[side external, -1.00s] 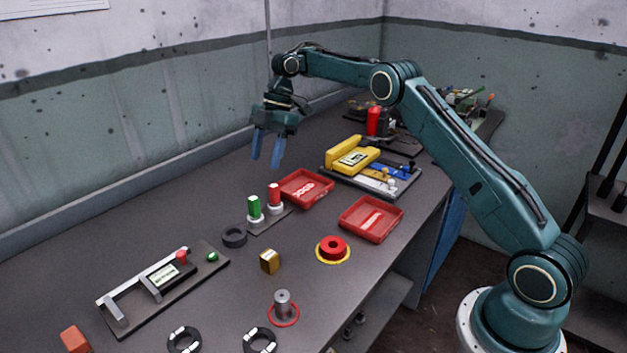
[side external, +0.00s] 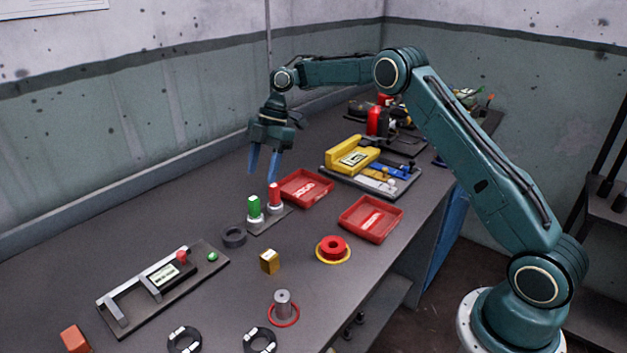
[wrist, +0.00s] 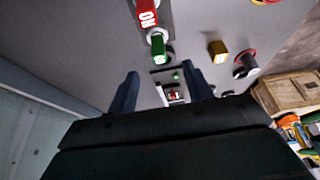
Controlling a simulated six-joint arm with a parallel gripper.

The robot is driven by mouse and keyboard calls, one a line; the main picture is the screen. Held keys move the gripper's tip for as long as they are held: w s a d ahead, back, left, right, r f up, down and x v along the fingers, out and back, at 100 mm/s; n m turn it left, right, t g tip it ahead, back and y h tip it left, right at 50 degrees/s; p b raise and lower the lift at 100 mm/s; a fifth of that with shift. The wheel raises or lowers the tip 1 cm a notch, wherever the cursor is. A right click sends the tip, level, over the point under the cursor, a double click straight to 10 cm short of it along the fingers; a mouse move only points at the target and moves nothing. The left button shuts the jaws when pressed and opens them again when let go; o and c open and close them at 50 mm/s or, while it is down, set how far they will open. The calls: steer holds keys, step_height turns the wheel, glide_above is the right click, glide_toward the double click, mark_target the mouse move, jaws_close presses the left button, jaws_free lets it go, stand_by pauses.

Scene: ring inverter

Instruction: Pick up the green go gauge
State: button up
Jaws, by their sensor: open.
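The green go gauge (side external: 254,206) stands upright on a dark base plate (side external: 262,229), in a light collar, just left of the red gauge (side external: 275,195). It also shows in the wrist view (wrist: 158,45), beyond the fingertips, with the red gauge (wrist: 147,14) lettered "NO" above it. My gripper (side external: 264,176) is open and empty, with blue fingers pointing down. It is above the bench, near the gauges and apart from them.
Two red trays (side external: 306,188) (side external: 371,219) lie right of the gauges. A dark ring (side external: 233,237), a brass block (side external: 269,261) and a red ring on a yellow base (side external: 333,248) lie in front. A measuring fixture (side external: 163,286) is at the left.

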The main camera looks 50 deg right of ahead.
mark_target(254, 206)
steer(key=shift+x, duration=2.55)
steer(key=shift+f, duration=0.1)
steer(key=shift+x, duration=2.45)
steer(key=shift+w, duration=0.1)
steer(key=shift+c, duration=0.3)
jaws_close()
